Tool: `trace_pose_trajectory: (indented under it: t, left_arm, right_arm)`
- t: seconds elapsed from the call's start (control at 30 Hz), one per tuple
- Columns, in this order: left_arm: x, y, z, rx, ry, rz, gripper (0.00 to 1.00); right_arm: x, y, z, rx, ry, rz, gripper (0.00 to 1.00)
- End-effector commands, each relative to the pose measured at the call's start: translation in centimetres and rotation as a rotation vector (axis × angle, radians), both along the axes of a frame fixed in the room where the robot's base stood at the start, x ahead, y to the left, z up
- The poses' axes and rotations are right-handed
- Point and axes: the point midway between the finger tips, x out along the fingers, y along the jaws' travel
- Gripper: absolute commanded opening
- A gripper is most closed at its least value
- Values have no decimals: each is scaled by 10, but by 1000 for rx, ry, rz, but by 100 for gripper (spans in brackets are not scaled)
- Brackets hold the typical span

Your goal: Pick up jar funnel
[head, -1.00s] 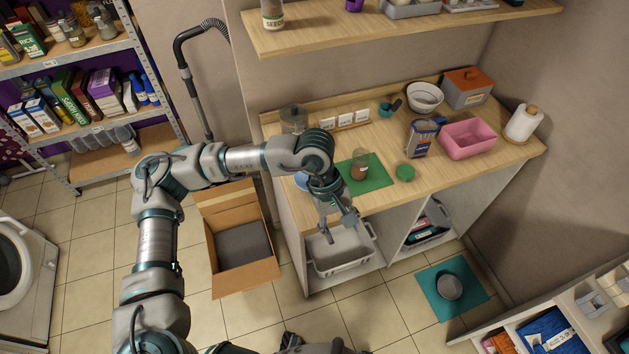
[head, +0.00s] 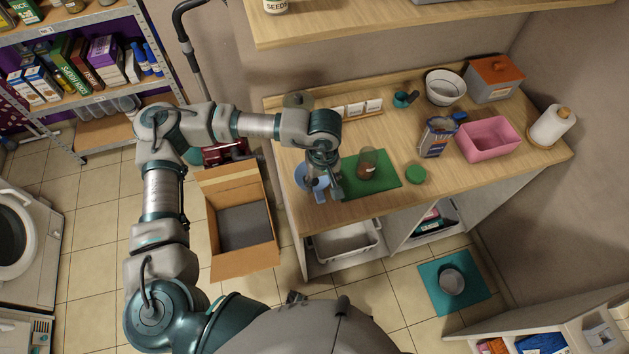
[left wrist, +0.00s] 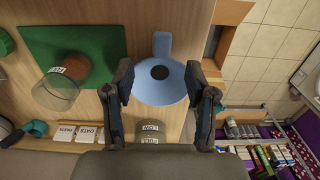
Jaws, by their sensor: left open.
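The jar funnel (head: 302,174) is light blue with a round rim and a flat tab. It lies on the wooden counter (head: 400,195), left of a green mat (head: 385,178). In the left wrist view the funnel (left wrist: 160,93) shows whole, with its dark central hole and its tab pointing up the picture. My left gripper (head: 324,187) is open over the funnel and partly hides it in the head view. In the left wrist view its fingers (left wrist: 160,82) stand on either side of the funnel. I cannot tell whether they touch it. My right gripper is not in view.
A glass jar with brown contents (head: 367,163) stands on the mat. A shelf overhangs the counter.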

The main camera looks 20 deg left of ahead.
Motion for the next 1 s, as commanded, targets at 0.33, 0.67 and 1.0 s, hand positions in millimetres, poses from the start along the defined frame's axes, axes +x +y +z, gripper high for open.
trace_pose_trajectory:
  t: [0.33, 0.67, 1.0]
  left_arm:
    - [-1, 0, -35, 0, 1, 0, 56]
    - [0, 1, -76, 0, -1, 0, 56]
    - [0, 2, -77, 0, -1, 1, 21]
  right_arm:
    - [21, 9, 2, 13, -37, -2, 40]
    - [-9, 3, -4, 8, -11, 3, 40]
    - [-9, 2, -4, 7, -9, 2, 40]
